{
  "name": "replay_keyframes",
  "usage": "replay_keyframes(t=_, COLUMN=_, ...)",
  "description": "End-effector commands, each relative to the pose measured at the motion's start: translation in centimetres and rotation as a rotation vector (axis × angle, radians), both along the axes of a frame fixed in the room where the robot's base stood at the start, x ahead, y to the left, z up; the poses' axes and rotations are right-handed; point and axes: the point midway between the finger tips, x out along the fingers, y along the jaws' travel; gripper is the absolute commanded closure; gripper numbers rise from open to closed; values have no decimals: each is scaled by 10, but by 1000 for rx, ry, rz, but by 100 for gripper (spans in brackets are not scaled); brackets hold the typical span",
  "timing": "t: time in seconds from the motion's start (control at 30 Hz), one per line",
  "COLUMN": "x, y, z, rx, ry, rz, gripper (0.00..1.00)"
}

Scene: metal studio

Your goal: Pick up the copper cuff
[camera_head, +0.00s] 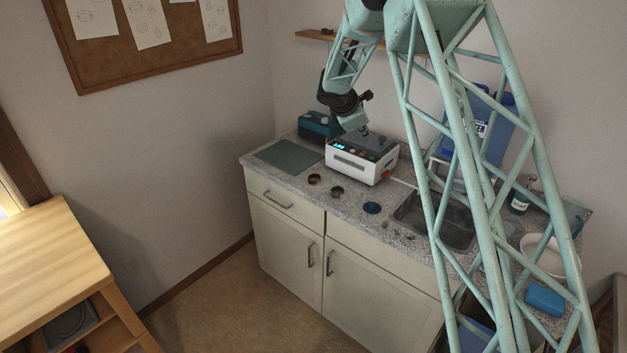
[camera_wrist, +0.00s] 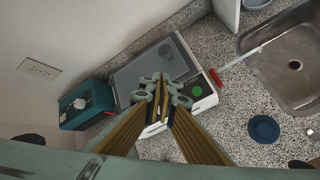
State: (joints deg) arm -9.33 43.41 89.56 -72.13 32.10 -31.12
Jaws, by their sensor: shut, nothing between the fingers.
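The copper cuff (camera_head: 314,179) is a small brown ring lying on the speckled counter (camera_head: 345,205), in front of the white device, in the head view. I cannot make it out in the wrist view, where my fingers cover part of the counter. My gripper (camera_head: 363,132) is above the white device, behind and to the right of the cuff and apart from it. In the wrist view my gripper (camera_wrist: 164,92) has its fingertips together, with nothing held.
The white device (camera_head: 360,160) stands beside a teal box (camera_head: 318,125) and a grey mat (camera_head: 288,155). A dark green ring (camera_head: 337,191) lies right of the cuff. A blue dish (camera_head: 372,208) and a sink (camera_head: 452,228) are further right.

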Motion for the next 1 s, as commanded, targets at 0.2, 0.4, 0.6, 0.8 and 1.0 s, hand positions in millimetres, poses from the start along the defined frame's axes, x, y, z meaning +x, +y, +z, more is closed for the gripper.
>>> replay_keyframes(t=0.2, x=0, y=0, z=0, rx=0, ry=0, rz=0, gripper=100)
replay_keyframes(t=0.4, x=0, y=0, z=0, rx=0, ry=0, rz=0, gripper=83)
replay_keyframes(t=0.6, x=0, y=0, z=0, rx=0, ry=0, rz=0, gripper=80)
replay_keyframes(t=0.8, x=0, y=-1, z=0, rx=6, ry=-2, rz=-8, gripper=80)
replay_keyframes(t=1.0, x=-4, y=-6, z=-2, rx=62, ry=-24, rz=-87, gripper=80)
